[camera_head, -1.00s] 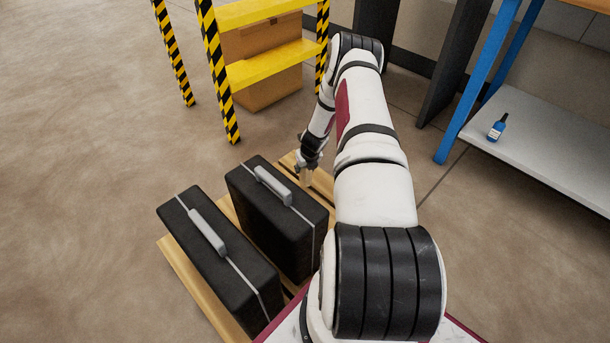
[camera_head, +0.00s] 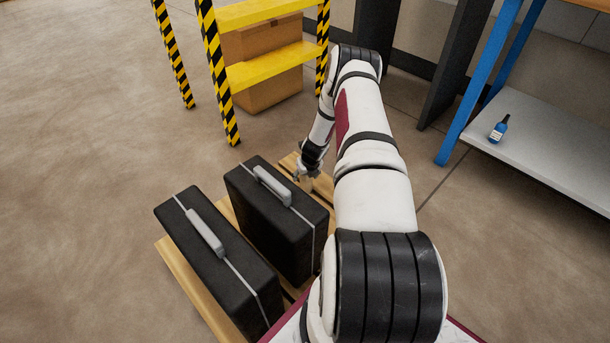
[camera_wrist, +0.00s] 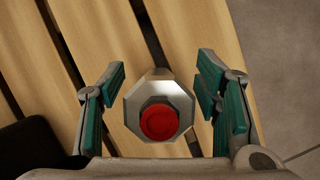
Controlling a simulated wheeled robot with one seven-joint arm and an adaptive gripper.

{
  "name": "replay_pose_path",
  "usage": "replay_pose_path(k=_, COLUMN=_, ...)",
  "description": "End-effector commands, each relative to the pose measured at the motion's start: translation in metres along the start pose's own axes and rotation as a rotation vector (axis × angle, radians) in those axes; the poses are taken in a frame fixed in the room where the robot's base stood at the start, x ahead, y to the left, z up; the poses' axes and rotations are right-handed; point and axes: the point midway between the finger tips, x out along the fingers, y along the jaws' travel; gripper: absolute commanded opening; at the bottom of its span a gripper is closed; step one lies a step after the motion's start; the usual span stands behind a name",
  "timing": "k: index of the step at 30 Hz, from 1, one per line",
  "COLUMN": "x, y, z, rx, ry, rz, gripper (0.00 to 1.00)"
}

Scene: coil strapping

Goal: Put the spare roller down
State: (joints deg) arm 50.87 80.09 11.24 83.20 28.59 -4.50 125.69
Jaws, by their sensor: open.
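The spare roller (camera_wrist: 160,108) shows end-on in the wrist view, a faceted metal body with a red round end facing my camera. It appears to stand upright on the wooden slats of the pallet (camera_wrist: 100,30). My gripper (camera_wrist: 160,95) is open, with a green-padded finger on each side of the roller and a visible gap on both sides. In the head view my gripper (camera_head: 306,176) is low over the far end of the pallet, where it is small and the roller is hard to make out. The roller's lower end is mostly hidden.
Two black cases (camera_head: 218,262) (camera_head: 277,220) stand on the pallet left of my gripper. A yellow rack (camera_head: 275,65) with cardboard boxes stands behind. A blue-legged bench (camera_head: 545,150) with a bottle (camera_head: 498,130) is at right. Floor at left is clear.

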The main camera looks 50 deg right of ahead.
Motion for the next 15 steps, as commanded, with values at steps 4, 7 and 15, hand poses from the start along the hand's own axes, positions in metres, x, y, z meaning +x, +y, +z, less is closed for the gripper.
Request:
replay_pose_path(k=4, x=-0.013, y=0.0, z=0.001, rx=0.001, ry=0.0, rz=0.0, gripper=0.57)
replay_pose_path(k=7, x=-0.032, y=-0.001, z=0.003, rx=0.003, ry=-0.001, rz=0.0, gripper=0.57)
replay_pose_path(k=15, x=-0.088, y=-0.001, z=0.002, rx=0.002, ry=0.0, rz=-0.001, gripper=0.57)
